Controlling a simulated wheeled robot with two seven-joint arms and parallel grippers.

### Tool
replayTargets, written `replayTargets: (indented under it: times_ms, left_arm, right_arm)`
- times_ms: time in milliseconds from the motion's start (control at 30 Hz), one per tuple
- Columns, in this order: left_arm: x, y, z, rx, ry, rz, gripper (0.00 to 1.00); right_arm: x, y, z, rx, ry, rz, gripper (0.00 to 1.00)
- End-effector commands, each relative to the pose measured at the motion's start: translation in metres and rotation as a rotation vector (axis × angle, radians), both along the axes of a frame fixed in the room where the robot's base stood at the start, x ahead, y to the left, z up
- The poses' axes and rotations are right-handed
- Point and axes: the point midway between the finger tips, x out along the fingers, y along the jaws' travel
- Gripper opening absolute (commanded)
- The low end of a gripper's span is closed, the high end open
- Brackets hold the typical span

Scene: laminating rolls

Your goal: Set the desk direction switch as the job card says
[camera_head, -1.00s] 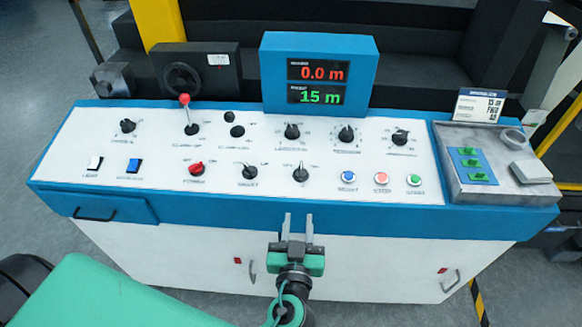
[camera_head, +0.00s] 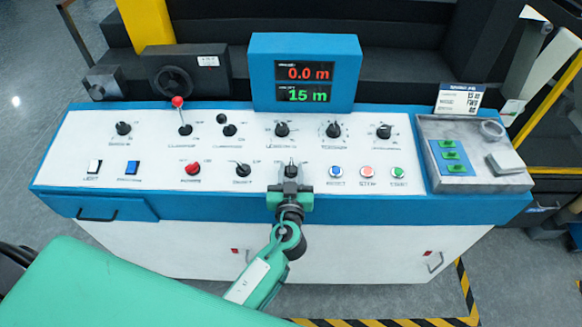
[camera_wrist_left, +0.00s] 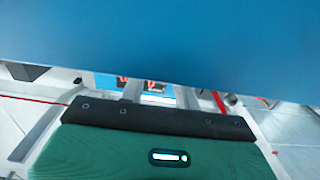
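The blue and white control desk (camera_head: 70,139) carries several knobs and switches. Two black selector knobs stand in its lower row, one left of centre (camera_head: 241,170) and one at the centre (camera_head: 291,171). The labels are too blurred to read, so I cannot tell which is the direction switch. The job card (camera_head: 459,99) stands at the back right; its text is unreadable. My left gripper (camera_head: 290,187) is at the desk's front edge, just in front of the centre knob. Its fingers show apart in the left wrist view (camera_wrist_left: 158,95), with nothing seen between them. My right gripper is out of view.
A display box (camera_head: 347,108) reads 0.0 m and 15 m. A red-tipped lever (camera_head: 178,102) stands up at the left. Blue, red and green buttons (camera_head: 367,172) lie right of the gripper. A grey tray (camera_head: 425,125) holds green pieces at the right end.

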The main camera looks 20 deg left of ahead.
Motion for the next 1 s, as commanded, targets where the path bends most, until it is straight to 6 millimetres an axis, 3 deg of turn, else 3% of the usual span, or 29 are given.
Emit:
replayTargets:
  times_ms: [333, 500, 1000]
  left_arm:
    - [0.0029, 0.0010, -0.0008, 0.000, 0.001, 0.000, 0.30]
    - [0.0028, 0.0010, -0.0007, 0.000, 0.001, 0.000, 0.00]
    - [0.0021, 0.0034, -0.0008, 0.017, 0.005, -0.099, 0.00]
  right_arm:
    - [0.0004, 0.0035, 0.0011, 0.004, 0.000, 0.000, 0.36]
    - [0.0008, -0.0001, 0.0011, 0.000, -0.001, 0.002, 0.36]
    - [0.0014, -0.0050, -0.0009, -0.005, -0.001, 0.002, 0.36]
